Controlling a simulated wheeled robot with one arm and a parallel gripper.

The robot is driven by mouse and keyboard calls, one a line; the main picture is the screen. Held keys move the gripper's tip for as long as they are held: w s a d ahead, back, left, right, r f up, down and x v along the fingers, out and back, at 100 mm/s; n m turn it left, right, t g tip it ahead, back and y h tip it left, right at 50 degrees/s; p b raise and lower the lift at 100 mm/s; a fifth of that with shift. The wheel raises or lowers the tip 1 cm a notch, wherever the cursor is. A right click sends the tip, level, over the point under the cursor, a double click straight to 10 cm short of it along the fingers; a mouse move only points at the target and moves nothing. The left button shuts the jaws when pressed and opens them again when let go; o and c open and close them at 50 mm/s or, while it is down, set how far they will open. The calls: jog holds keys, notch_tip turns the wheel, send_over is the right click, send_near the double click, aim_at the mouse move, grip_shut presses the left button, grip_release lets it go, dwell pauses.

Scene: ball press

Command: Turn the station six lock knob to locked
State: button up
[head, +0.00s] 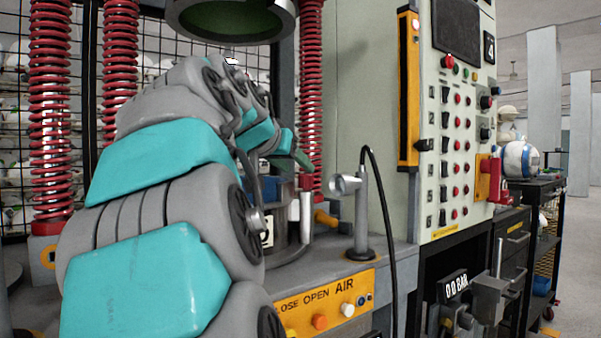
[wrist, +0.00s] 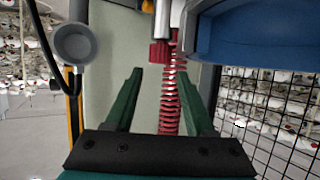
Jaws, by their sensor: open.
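A pale control panel (head: 456,150) stands right of centre in the head view, with rows of dark knobs and red buttons beside small number labels. The bottom row appears to be station six; its dark knob (head: 442,216) is small, and I cannot tell which way it points. My gripper shows in the wrist view (wrist: 163,75) with its two green fingers apart and nothing between them. In the head view it is partly hidden at the end of my arm, near the press, left of and well apart from the panel. The knob does not show in the wrist view.
A grey nozzle on a post (head: 360,225) with a black hose stands between my arm and the panel. A yellow-black strip (head: 408,90) edges the panel. Red springs (head: 311,80) and a blue part (wrist: 255,35) are close to my gripper. A yellow air-button box (head: 330,305) is below.

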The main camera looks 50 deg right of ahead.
aim_at(306, 181)
jog(key=x, duration=0.5)
jog(key=shift+p, duration=0.3)
grip_shut()
